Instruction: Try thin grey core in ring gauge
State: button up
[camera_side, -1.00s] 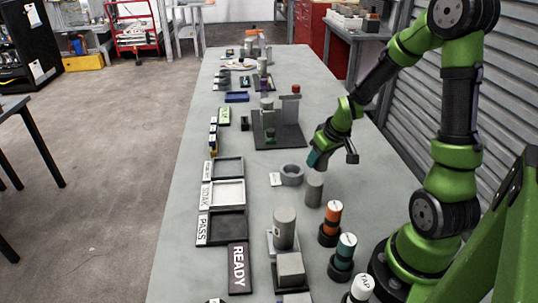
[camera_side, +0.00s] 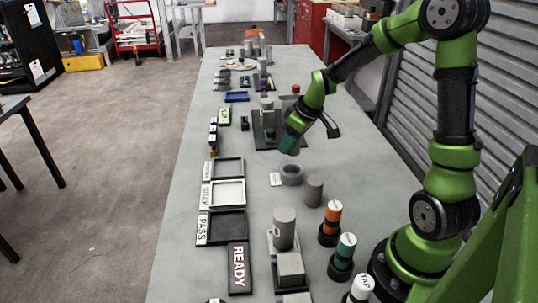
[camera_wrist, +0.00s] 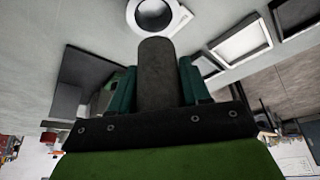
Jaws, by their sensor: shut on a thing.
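My gripper (camera_wrist: 158,88) has teal fingers closed on both sides of a grey core (camera_wrist: 157,70), which reaches out past the fingertips in the wrist view. In the side view my gripper (camera_side: 289,146) is above the table, just behind the ring gauge, and the held core is hard to make out. The ring gauge (camera_side: 292,182) is a grey ring lying flat on the table. In the wrist view the ring gauge (camera_wrist: 132,14) is beyond the core's end, its dark hole open, with the core apart from it.
Another grey cylinder (camera_side: 314,191) stands right of the ring. A small white label (camera_side: 275,180) lies left of it. Orange (camera_side: 332,216) and teal (camera_side: 346,246) capped cylinders stand nearer. Trays (camera_side: 228,193) line the left edge. A dark fixture plate stands behind my gripper.

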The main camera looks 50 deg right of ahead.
jog(key=shift+f, duration=2.6)
jog(key=shift+f, duration=0.6)
jog(key=o, duration=1.3)
jog(key=v, duration=1.6)
jog(key=shift+s+r, duration=0.2)
jog(key=shift+r, duration=0.15)
jog(key=shift+d, duration=0.1)
